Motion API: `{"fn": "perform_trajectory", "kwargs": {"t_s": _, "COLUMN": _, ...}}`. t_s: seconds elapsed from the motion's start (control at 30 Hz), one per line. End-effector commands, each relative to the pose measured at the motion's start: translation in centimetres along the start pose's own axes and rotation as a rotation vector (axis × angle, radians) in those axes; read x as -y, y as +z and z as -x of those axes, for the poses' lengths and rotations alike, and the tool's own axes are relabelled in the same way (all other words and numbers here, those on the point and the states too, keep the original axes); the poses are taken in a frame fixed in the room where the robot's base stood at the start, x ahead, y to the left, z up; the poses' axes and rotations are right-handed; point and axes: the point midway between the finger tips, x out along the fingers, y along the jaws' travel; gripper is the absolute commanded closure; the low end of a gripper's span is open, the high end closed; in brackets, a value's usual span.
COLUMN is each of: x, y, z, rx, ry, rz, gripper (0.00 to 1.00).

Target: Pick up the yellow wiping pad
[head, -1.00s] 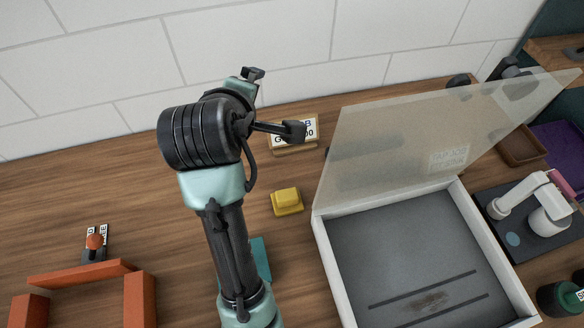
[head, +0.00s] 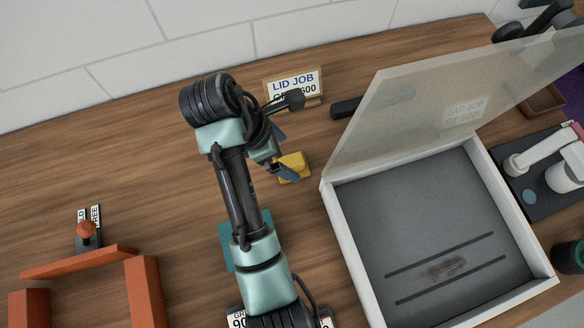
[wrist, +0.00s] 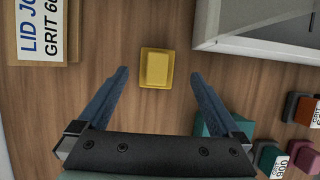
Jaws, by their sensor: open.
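The yellow wiping pad (wrist: 157,68) lies flat on the wooden worktop, with a raised block on a wider base. In the wrist view it sits ahead of my gripper (wrist: 159,82), centred between the two blue fingers and apart from both. My gripper is open and empty. In the head view the pad (head: 293,164) is just right of my gripper (head: 284,155), and a finger partly covers it.
A white open box (head: 345,250) with a raised translucent lid (head: 440,110) stands right of the pad. A "LID JOB" sign (head: 293,87) stands behind. Orange frame parts (head: 85,262) are at left. Grit blocks (wrist: 270,158) lie lower right in the wrist view.

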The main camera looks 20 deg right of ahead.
Motion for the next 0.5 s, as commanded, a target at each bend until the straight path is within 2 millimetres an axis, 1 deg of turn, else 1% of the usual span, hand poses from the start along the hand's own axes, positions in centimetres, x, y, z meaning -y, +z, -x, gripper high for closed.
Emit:
{"fn": "perform_trajectory", "kwargs": {"t_s": 0.03, "x": 0.0, "y": -0.1, "z": -0.9, "rx": 0.0, "ry": 0.001, "rz": -0.002, "gripper": 0.0}}
{"fn": "perform_trajectory", "kwargs": {"t_s": 0.27, "x": -0.1, "y": -0.1, "z": -1.5, "rx": 0.0, "ry": 0.002, "rz": -0.001, "gripper": 0.0}}
{"fn": "perform_trajectory", "kwargs": {"t_s": 0.37, "x": -0.1, "y": -0.3, "z": -2.3, "rx": 0.0, "ry": 0.002, "rz": -0.001, "gripper": 0.0}}
{"fn": "perform_trajectory", "kwargs": {"t_s": 0.5, "x": -0.2, "y": -0.7, "z": -3.9, "rx": 0.0, "ry": -0.001, "rz": 0.0, "gripper": 0.0}}
